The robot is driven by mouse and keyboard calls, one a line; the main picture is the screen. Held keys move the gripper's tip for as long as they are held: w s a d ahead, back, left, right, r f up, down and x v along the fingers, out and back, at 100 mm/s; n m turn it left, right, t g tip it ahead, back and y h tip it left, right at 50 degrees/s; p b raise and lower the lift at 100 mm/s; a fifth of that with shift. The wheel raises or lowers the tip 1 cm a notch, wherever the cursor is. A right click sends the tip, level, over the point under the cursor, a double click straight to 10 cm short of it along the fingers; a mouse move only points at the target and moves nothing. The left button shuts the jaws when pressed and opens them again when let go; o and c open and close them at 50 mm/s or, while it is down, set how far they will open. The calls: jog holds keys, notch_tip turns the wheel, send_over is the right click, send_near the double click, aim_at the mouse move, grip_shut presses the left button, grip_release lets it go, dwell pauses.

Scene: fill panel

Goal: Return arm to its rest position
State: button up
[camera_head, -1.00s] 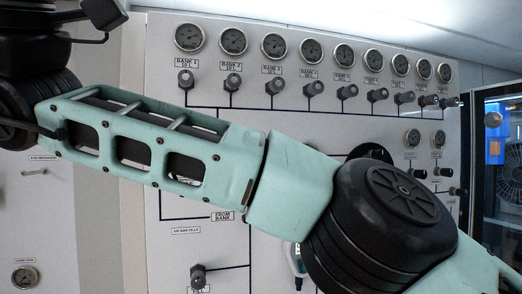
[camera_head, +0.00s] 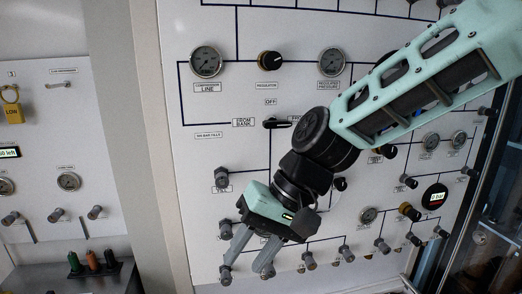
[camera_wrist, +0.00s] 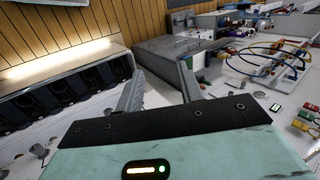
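My gripper (camera_head: 250,255) shows in the head view at the end of my mint-green and black arm, in front of the lower left part of the white fill panel (camera_head: 225,125). Its two grey fingers point down and stand apart with nothing between them. In the wrist view my gripper (camera_wrist: 160,85) also shows two spread, empty fingers. Parts of the panel's middle and right are hidden behind my arm.
The panel carries gauges (camera_head: 206,62), a regulator knob (camera_head: 270,61) and several valve knobs (camera_head: 222,178) close to my gripper. A side panel with a yellow lock (camera_head: 12,108) stands left. The wrist view shows a bench with coiled hoses (camera_wrist: 270,62) and a row of dark bays (camera_wrist: 65,95).

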jog(key=w+d+f+m+t+h, duration=0.1)
jog(key=w+d+f+t+h, duration=0.1)
jog(key=d, duration=0.7)
jog(key=w+d+f+m+t+h, duration=0.1)
jog(key=w+d+f, duration=0.2)
jog(key=d, duration=0.6)
jog(key=s+d+f+m+t+h, duration=0.1)
jog(key=s+d+h, duration=0.1)
jog(key=d, duration=0.7)
jog(key=s+d+f+m+t+h, duration=0.1)
jog(key=s+d, duration=0.1)
jog(key=d, duration=0.7)
jog(key=s+a+f+n+g+b, duration=0.2)
jog(key=s+a+f+n+b, duration=0.5)
jog(key=s+a+f+b, duration=0.7)
jog(key=a+f+b, duration=0.2)
jog(key=a+b, duration=0.1)
jog(key=b, duration=0.1)
jog(key=shift+a+n+g, duration=0.15)
jog(key=shift+n+g, duration=0.25)
